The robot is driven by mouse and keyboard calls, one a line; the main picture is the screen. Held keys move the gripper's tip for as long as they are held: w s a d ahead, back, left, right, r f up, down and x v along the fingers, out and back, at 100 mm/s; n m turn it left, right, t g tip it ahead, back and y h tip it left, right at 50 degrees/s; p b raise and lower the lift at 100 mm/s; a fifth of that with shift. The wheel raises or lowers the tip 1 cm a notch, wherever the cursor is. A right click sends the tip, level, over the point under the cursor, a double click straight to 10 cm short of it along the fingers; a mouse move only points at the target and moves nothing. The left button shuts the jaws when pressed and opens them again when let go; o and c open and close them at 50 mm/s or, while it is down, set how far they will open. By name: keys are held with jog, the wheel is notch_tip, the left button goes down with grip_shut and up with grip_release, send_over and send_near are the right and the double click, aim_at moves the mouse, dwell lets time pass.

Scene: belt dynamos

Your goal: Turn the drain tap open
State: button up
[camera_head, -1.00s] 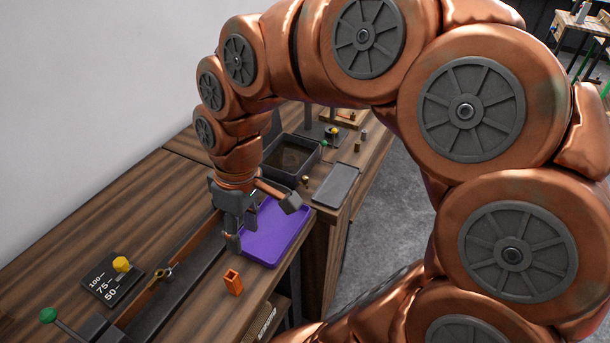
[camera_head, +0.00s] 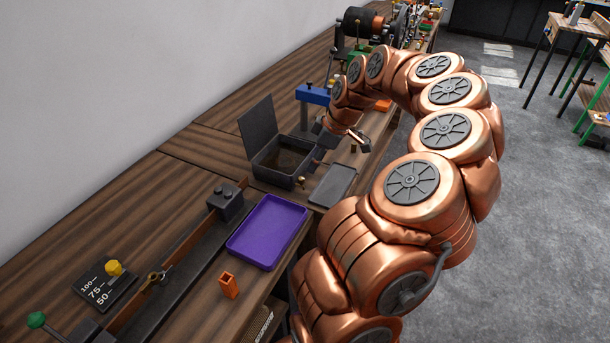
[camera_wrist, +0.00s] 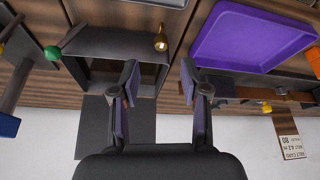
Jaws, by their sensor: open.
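A dark open-topped tank (camera_head: 262,172) stands on the bench with its lid (camera_head: 259,127) raised. A small brass fitting (camera_head: 301,182), which looks like the drain tap, is at the tank's near front corner. In the wrist view the brass fitting (camera_wrist: 160,40) shows beside the tank (camera_wrist: 115,45), ahead of the fingers and a little apart from them in the picture. My gripper (camera_head: 342,146) is above the bench just past the tank's right side. In the wrist view my gripper (camera_wrist: 159,75) has its two fingers spread with nothing between them.
A purple tray (camera_head: 267,231) lies nearer than the tank, and a flat grey tray (camera_head: 333,185) lies right of it. A green-knobbed lever (camera_wrist: 53,53) is by the tank in the wrist view. A blue clamp-like fixture (camera_head: 314,94) stands behind. An orange piece (camera_head: 229,286) stands in front.

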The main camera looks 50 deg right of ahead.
aim_at(303, 178)
jog(key=shift+p+x, duration=1.15)
jog(key=shift+x, duration=2.3)
grip_shut()
